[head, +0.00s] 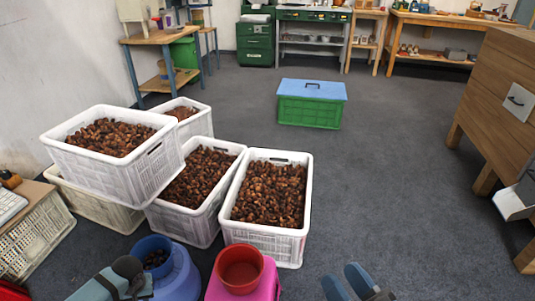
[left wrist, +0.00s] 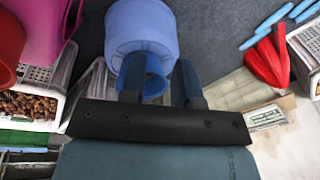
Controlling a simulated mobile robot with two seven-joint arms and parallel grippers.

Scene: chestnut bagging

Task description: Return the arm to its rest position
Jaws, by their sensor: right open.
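My right gripper (head: 346,284) shows at the bottom edge of the head view. Its two blue fingers are apart with nothing between them, over bare floor. My left gripper (left wrist: 158,82) shows in the left wrist view with its two dark fingers apart. A blue cup (left wrist: 154,86) shows beyond the gap; I see no grip on it. In the head view, part of my left arm is at the bottom left, beside a blue bowl with chestnuts (head: 153,243) on a blue-violet stand (head: 182,279).
White crates (head: 264,239) of chestnuts stand at the left, one stacked on another. A red bowl (head: 239,283) sits on a pink stand (head: 268,285). A green box with a blue lid (head: 310,105) is farther back. A wooden cabinet (head: 497,98) is at the right. The floor at centre right is clear.

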